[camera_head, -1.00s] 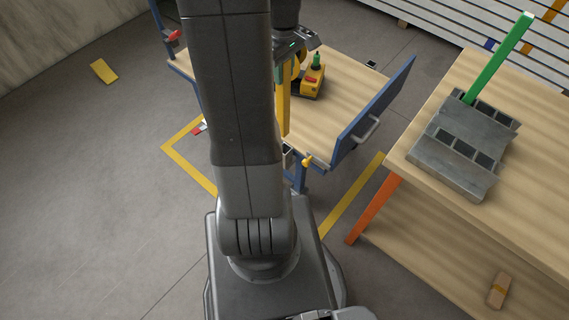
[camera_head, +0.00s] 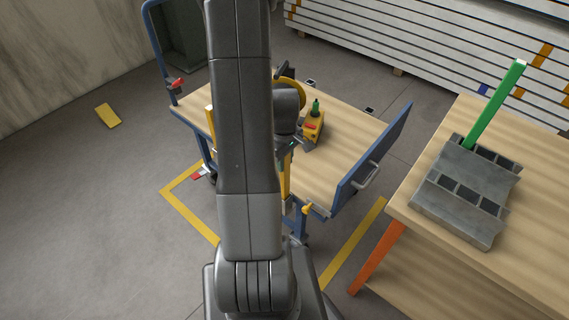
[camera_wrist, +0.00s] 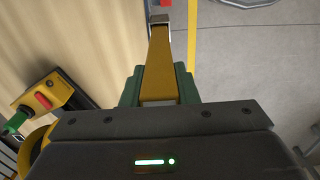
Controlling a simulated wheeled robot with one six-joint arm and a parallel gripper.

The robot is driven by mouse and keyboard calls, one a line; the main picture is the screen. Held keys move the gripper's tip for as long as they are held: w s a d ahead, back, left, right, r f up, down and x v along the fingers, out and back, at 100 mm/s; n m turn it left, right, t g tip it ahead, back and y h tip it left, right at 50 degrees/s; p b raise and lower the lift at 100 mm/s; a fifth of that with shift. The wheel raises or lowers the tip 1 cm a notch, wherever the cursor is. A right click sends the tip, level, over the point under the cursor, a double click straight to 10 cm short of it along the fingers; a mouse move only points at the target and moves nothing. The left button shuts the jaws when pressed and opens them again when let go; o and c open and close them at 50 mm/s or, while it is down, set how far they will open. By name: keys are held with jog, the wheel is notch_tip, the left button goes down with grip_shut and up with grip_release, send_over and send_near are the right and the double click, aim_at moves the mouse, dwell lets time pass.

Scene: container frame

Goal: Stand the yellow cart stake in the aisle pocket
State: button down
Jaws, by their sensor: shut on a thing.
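My gripper (camera_wrist: 160,98) is shut on the yellow cart stake (camera_wrist: 160,65), which runs away from the green fingers in the wrist view. The stake's far end is close to a small metal pocket (camera_wrist: 160,19) at the deck edge; I cannot tell whether it is inside. In the head view the stake (camera_head: 285,180) hangs upright at the near edge of the cart deck (camera_head: 335,150), partly hidden by my arm. My gripper shows only partly there, above the stake.
A yellow device (camera_head: 313,128) with red and green parts stands on the deck. A blue end panel (camera_head: 375,158) borders its right side. A bench (camera_head: 540,190) at right bears a grey block rack (camera_head: 465,190) with a green stake (camera_head: 495,105). Open floor lies left.

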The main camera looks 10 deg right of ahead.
jog(key=shift+f, duration=0.7)
jog(key=shift+f, duration=0.2)
jog(key=c, duration=1.1)
grip_release()
jog(key=shift+r, duration=0.15)
notch_tip(320, 180, up, 12)
jog(key=shift+r+p, duration=0.1)
jog(key=shift+p, duration=0.45)
